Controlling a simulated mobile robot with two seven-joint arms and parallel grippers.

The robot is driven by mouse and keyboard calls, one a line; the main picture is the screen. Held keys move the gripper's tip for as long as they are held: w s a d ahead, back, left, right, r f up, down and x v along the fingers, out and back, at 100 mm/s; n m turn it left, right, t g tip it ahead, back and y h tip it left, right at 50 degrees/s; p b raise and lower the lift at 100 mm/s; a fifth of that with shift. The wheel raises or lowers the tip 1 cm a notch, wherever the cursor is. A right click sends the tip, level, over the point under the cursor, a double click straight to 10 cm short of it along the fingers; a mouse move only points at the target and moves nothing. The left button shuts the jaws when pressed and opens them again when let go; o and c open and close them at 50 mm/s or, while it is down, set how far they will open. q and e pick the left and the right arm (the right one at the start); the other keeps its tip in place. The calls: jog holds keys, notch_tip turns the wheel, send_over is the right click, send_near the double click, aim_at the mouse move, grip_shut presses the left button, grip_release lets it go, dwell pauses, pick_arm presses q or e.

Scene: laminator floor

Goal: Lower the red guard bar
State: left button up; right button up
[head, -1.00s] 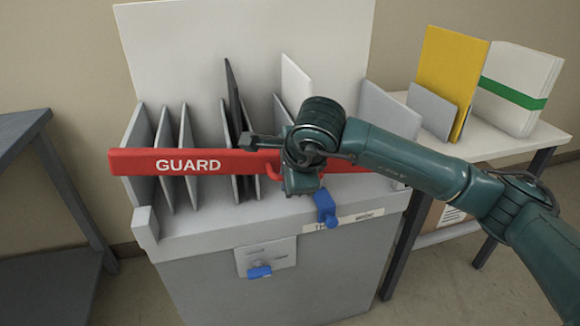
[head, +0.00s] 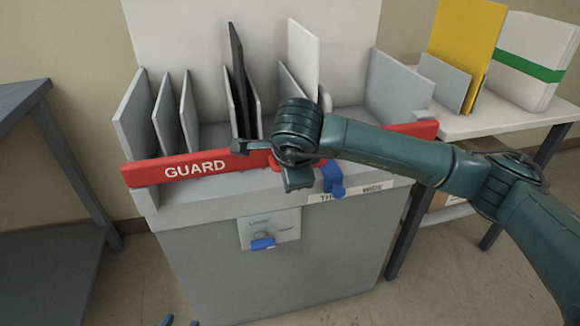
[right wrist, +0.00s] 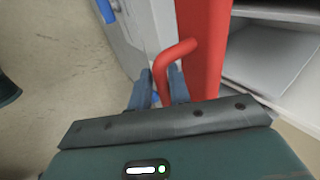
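The red guard bar (head: 203,168), lettered GUARD, lies across the front of the grey slotted rack (head: 262,200), close to its front lip. I cannot tell whether it touches the lip. My right arm reaches in from the right and hides the bar's middle. In the right wrist view the bar's red handle (right wrist: 176,55) passes between the fingers of my right gripper (right wrist: 161,90), which is shut on it. Only the tips of my left gripper (head: 180,321) show at the bottom edge of the head view, apart and empty, well below the bar.
Thin dark and pale panels (head: 304,58) stand in the rack's slots. A side table (head: 490,121) with yellow and white boards is at right. A dark table (head: 22,104) is at left.

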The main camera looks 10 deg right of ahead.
jog(key=shift+o, duration=1.4)
jog(key=shift+f, duration=0.2)
jog(key=shift+r, duration=0.1)
jog(key=shift+s+r, duration=0.1)
jog(key=shift+r, duration=0.25)
pick_arm(q)
jog(key=shift+s+a+r+n+p, duration=0.2)
jog(key=shift+a+r+n+p, duration=0.1)
jog(key=shift+r+p, duration=0.5)
pick_arm(e)
jog(key=v, duration=1.2)
jog(key=shift+s+r, duration=0.15)
jog(key=shift+s, duration=0.1)
pick_arm(q)
jog(key=shift+s+f, duration=0.15)
